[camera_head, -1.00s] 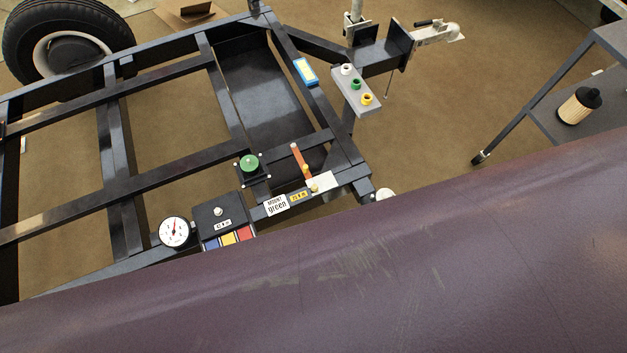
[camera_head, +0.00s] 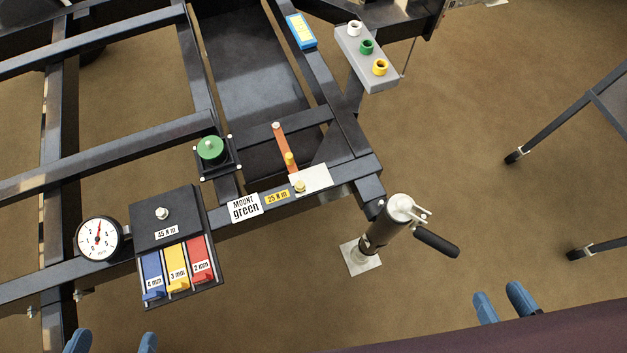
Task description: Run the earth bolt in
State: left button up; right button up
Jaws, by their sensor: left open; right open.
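A brass-coloured bolt head (camera_head: 300,187) sits on a pale bare-metal plate (camera_head: 316,178) on the dark frame rail, beside a yellow "25 N m" label (camera_head: 277,197). I cannot tell how far in it is. An orange-red strap (camera_head: 281,141) runs from the rail behind towards the plate, with a second yellow fitting (camera_head: 289,159) on it. My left gripper (camera_head: 112,342) is open and empty at the bottom left edge, only its blue fingertips showing. My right gripper (camera_head: 503,303) is open and empty at the lower right. Both are well short of the bolt.
A black box (camera_head: 165,217) labelled "45 N m" with blue, yellow and red levers stands left, beside a gauge (camera_head: 99,240). A green-topped mount (camera_head: 211,148) is behind. A jack (camera_head: 392,222) with a black handle stands right of the plate. A grey socket holder (camera_head: 369,66) is at the back.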

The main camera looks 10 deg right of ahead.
aim_at(300, 186)
jog(key=u, duration=1.4)
jog(key=z, duration=1.4)
jog(key=u, duration=1.35)
jog(key=k+l+u, duration=0.1)
jog(key=l, duration=0.25)
jog(key=k+l+u, duration=0.1)
jog(key=k+l, duration=0.1)
jog(key=l, duration=0.1)
